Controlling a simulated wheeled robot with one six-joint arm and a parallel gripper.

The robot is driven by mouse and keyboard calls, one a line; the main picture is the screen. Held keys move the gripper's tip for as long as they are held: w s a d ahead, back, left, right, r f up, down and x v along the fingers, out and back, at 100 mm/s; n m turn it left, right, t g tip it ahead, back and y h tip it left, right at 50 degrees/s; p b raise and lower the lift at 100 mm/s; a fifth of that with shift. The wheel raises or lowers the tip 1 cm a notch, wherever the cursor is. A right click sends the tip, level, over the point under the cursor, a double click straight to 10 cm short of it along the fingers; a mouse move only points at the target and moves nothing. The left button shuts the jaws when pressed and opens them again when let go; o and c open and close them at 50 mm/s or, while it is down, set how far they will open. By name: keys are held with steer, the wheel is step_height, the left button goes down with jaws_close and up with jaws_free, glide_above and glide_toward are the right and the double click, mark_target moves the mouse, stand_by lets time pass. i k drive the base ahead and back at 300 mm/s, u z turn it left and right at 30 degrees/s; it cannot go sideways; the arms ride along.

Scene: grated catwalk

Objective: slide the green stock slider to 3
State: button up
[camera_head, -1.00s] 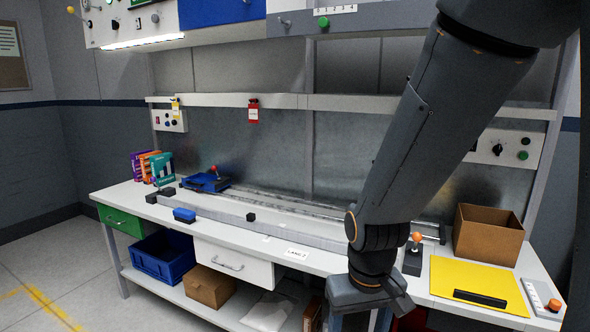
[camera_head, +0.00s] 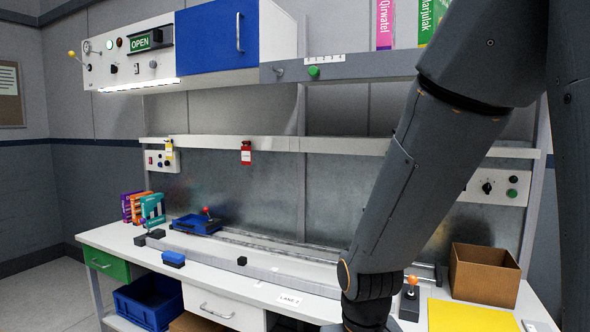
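The green stock slider knob (camera_head: 313,71) sits on the grey front rail (camera_head: 370,68) of the upper shelf, right of the blue cabinet door. A white number label (camera_head: 324,58) is just above it. The knob stands under the left part of the label; the digits are too small to read surely. My arm comes down from the upper right to the bottom edge, right of and below the slider. My gripper's fingers are out of view below, apart from the slider.
A grey knob (camera_head: 280,72) sits left of the slider. A blue cabinet door (camera_head: 222,42) is farther left. Boxes (camera_head: 433,22) stand on the shelf at right. A lower shelf with a red tag (camera_head: 246,153) runs below. A brown box (camera_head: 484,274) stands on the bench.

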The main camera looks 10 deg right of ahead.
mark_target(315, 71)
steer(key=z, duration=0.8)
steer(key=i, duration=0.35)
steer(key=u, duration=0.8)
